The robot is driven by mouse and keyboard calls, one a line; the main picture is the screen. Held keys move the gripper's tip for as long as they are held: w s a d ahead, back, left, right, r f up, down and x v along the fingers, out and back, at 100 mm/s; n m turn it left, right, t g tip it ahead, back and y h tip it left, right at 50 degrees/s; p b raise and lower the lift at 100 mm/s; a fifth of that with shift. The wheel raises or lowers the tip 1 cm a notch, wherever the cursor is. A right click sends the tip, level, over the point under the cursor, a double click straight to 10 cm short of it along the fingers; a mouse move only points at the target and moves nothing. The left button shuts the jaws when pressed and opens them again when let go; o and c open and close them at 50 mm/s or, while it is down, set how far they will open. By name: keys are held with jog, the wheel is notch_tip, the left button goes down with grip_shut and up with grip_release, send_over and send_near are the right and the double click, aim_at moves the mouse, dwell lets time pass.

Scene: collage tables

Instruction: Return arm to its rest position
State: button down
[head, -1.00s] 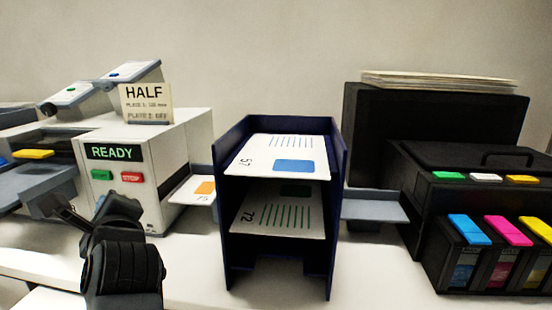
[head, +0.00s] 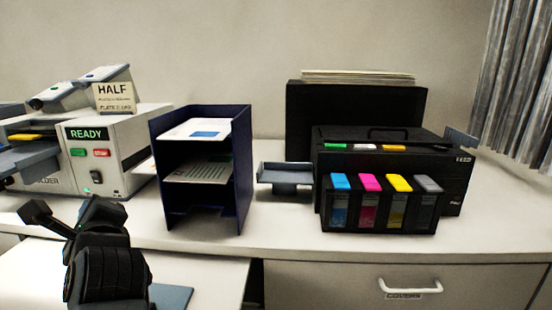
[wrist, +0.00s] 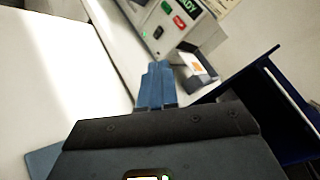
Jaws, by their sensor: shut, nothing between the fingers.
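My arm (head: 108,262) shows folded at the lower left of the head view, in front of the counter. I cannot make out the fingertips there. In the wrist view my gripper (wrist: 157,84) has its two blue fingers together with nothing between them. The fingers point toward the machine with the READY display (wrist: 158,22), apart from it. The white table surface (wrist: 60,75) lies to the left of the fingers, and the dark blue shelf (wrist: 262,68) is to their right.
On the counter stand the READY machine (head: 105,160), the dark blue shelf (head: 242,165) holding printed sheets, a small grey tray (head: 285,175), and a black printer (head: 455,185) with coloured cartridges. A drawer labelled COVERS (head: 330,285) is below. A curtain (head: 520,80) hangs at right.

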jog(key=w+d+f+n+t+h, duration=0.1)
jog(key=d+f+n+h, duration=0.1)
jog(key=d+f, duration=0.65)
jog(key=w+d+f+n+t+h, duration=0.1)
jog(key=d+f+n, duration=0.2)
jog(key=d, duration=1.1)
jog(key=s+d+f+n+t+h, duration=0.1)
jog(key=s+d+f+n+h, duration=0.2)
jog(key=d, duration=0.7)
jog(key=s+d+f+n, duration=0.2)
jog(key=s+d+f, duration=0.3)
jog(key=d, duration=0.4)
jog(key=s+d+f+n+h, duration=0.1)
jog(key=s+d+f+n, duration=0.15)
jog(key=s+d, duration=0.55)
jog(key=s+d+f+n+h, duration=0.1)
jog(key=s+d+n, duration=0.3)
jog(key=s, duration=0.8)
jog(key=s+r+h, duration=0.1)
jog(key=s+r, duration=0.1)
jog(key=s, duration=0.4)
jog(key=s+r+n+h, duration=0.1)
jog(key=s+r, duration=0.2)
jog(key=s, duration=0.3)
jog(key=s+r+g+h, duration=0.1)
jog(key=s+r, duration=0.1)
jog(key=s, duration=0.5)
jog(key=shift+d+r, duration=0.4)
jog(key=shift+s+n, duration=0.1)
jog(key=shift+n, duration=0.15)
